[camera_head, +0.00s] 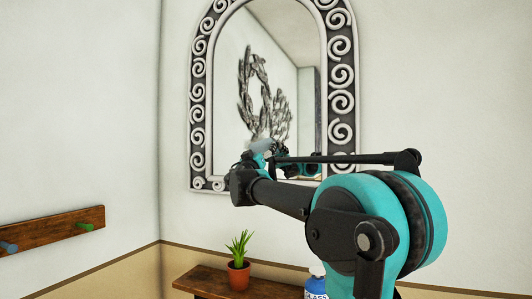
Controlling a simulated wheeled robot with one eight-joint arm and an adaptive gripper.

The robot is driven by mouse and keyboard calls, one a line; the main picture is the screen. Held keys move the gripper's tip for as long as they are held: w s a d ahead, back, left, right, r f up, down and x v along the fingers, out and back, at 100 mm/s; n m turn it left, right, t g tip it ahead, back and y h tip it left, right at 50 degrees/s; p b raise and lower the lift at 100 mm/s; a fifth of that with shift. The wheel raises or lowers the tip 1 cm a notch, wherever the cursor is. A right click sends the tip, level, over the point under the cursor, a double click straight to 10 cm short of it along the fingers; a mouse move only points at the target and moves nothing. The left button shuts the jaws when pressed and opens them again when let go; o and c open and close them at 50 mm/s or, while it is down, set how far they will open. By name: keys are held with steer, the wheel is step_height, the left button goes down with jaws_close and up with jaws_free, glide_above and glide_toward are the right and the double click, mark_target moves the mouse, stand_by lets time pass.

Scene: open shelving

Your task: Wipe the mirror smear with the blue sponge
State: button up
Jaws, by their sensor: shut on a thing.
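The mirror (228,110) hangs on the back wall in an arched frame with scroll patterns. A faint pale patch, possibly the smear (267,127), shows on the lower middle of the glass. My gripper (258,158) is at the lower part of the mirror, small and partly hidden by my own arm. I cannot tell whether the sponge touches the glass. My arm's reflection shows just right of the gripper.
A wooden shelf (205,281) below the mirror holds a potted plant (238,272) and a blue bottle (316,287) with a label, partly hidden by my arm. A peg rail (50,231) is on the left wall. A dark wreath-like decoration (260,90) shows in the mirror.

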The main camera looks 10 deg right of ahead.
mark_target(268, 142)
steer(key=shift+w+a, duration=0.9)
steer(key=shift+a, duration=0.3)
steer(key=shift+w+a, duration=0.85)
steer(key=shift+a, duration=0.35)
steer(key=shift+w+a, duration=0.9)
steer(key=shift+a, duration=0.3)
steer(key=shift+r, duration=1.4)
steer(key=shift+s+d, duration=0.7)
steer(key=shift+d, duration=0.35)
steer(key=shift+s+d, duration=0.7)
steer(key=shift+d, duration=0.3)
steer(key=shift+s+d, duration=1.1)
steer(key=shift+d, duration=0.25)
steer(key=shift+s+d, duration=1.05)
steer(key=shift+d, duration=0.25)
steer(key=shift+s+a, duration=0.9)
steer(key=shift+s, duration=0.3)
steer(key=shift+s+a, duration=0.9)
steer(key=shift+s, duration=0.3)
